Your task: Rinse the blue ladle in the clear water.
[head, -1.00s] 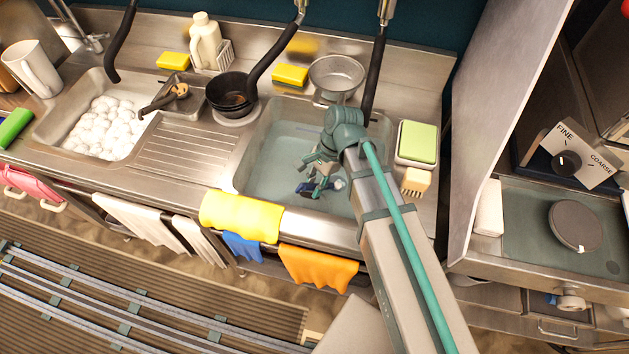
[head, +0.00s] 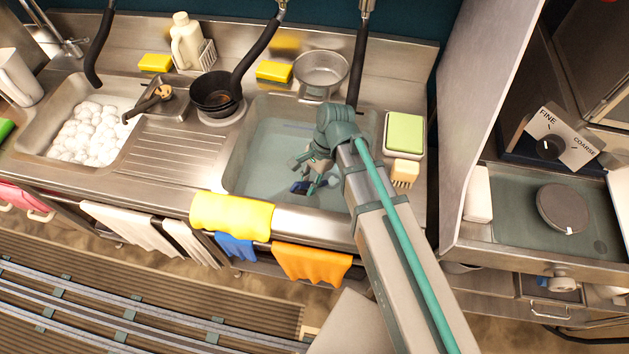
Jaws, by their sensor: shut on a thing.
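The clear water (head: 268,170) fills the right-hand sink basin in the head view. My gripper (head: 302,180) reaches down into this basin, with my arm coming in from the lower right. A blue ladle (head: 298,187) shows as a small dark blue piece at the fingertips, low in the basin. My gripper is shut on it. Most of the ladle is hidden by the fingers and arm, and I cannot tell how deep it sits in the water.
A foam-filled basin (head: 88,137) lies left, past a ribbed drainboard (head: 175,155). A dark pan (head: 216,93) and a metal strainer (head: 321,70) stand behind the water. A green sponge (head: 404,132) and a brush (head: 404,173) sit right. Yellow (head: 232,214) and orange (head: 311,263) cloths hang in front.

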